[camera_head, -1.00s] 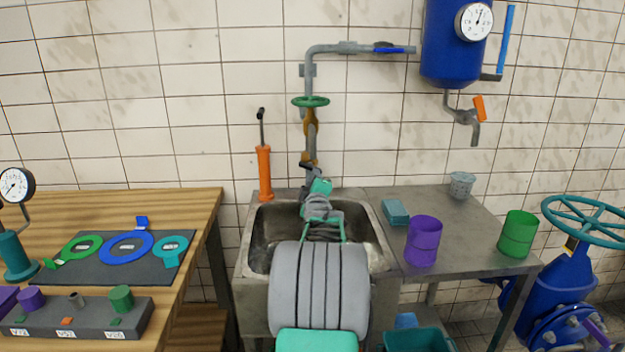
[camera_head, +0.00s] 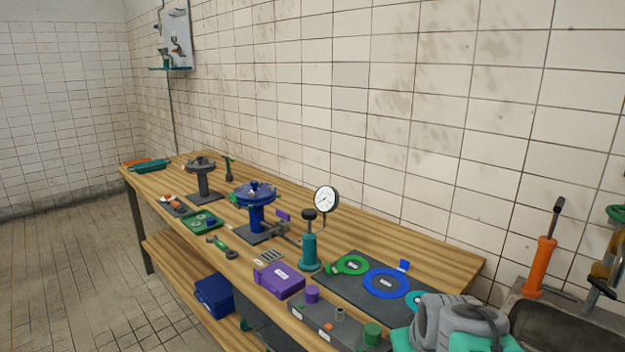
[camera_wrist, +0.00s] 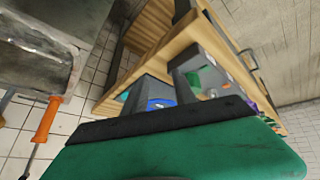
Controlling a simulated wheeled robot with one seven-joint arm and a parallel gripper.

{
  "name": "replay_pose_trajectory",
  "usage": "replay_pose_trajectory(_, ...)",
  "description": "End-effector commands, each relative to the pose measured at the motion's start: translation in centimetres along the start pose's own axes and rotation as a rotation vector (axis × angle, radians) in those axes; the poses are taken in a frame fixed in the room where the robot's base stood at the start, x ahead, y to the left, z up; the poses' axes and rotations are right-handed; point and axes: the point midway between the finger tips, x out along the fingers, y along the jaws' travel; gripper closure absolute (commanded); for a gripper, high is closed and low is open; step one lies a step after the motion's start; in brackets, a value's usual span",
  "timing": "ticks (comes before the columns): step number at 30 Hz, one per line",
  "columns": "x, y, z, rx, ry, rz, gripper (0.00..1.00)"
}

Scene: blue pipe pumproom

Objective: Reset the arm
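My arm (camera_head: 450,325) shows at the lower right of the head view, a grey and teal mass in front of the bench's right end and the sink. Its fingertips cannot be made out there. In the wrist view my gripper (camera_wrist: 165,88) has a green body with a dark bar across it. Two dark grey fingers stand out from the bar with a gap between them, and I see nothing held. The gripper is tilted relative to the room. The bench and part of the blue ring show beyond it.
The wooden bench (camera_head: 440,264) runs along the tiled wall, with a gauge (camera_head: 326,199), a purple box (camera_head: 279,280), and a blue ring (camera_head: 386,282) on a dark mat. An orange-handled pump (camera_head: 540,267) stands by the sink (camera_head: 560,325) at right. The floor at left is clear.

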Motion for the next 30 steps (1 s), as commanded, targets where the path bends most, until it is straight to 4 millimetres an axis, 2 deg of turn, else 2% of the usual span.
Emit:
replay_pose_trajectory(1,-2.5,-2.7,1.4,0.014,-0.058,-0.040,0.67)
replay_pose_trajectory(3,-4.3,-5.4,4.4,0.050,-0.148,-0.076,0.67)
replay_pose_trajectory(6,-5.8,-7.6,7.5,0.081,-0.236,-0.098,0.67)
replay_pose_trajectory(9,-6.2,-8.2,8.8,0.095,-0.269,-0.102,0.67)
replay_pose_trajectory(30,-6.0,-8.2,8.8,0.097,-0.270,-0.101,0.67)
